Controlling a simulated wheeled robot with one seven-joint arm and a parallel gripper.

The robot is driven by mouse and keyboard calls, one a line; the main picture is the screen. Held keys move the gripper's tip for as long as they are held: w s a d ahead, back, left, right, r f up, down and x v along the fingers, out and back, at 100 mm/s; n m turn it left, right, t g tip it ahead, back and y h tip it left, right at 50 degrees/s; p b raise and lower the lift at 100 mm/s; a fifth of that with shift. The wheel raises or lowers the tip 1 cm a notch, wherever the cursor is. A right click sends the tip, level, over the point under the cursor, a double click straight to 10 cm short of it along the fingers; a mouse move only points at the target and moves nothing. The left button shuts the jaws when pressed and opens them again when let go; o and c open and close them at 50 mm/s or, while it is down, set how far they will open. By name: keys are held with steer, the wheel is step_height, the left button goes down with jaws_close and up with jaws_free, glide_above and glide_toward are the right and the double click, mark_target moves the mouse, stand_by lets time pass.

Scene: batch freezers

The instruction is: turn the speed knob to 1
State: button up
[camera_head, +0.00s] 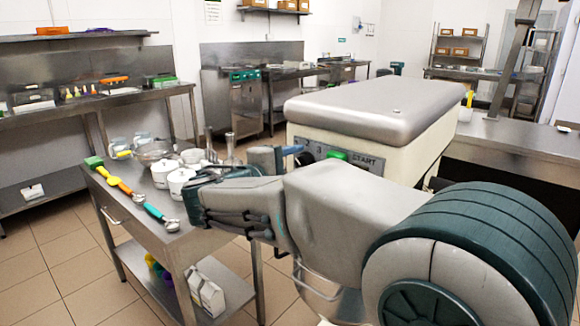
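The cream batch freezer (425,140) with a rounded grey metal lid (360,105) stands right of centre. Its front panel (375,168) shows a dark round speed knob (304,158) at the left, with the numbers 2 and 3 by it. A green button (337,155) and the word START are to the right. My gripper (283,156) is at the left end of the panel, close to the knob. My own arm hides much of the gripper and the lower panel. I cannot tell whether it touches the knob, nor the knob's exact setting.
A steel table (140,222) on the left holds white tubs (181,182), a bowl and coloured-handled scoops (122,187). A carton (207,291) stands on its lower shelf. A steel counter (520,140) is at the right. Tiled floor (50,265) is clear at left.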

steer(key=v, duration=1.4)
steer(key=shift+w+d, duration=0.1)
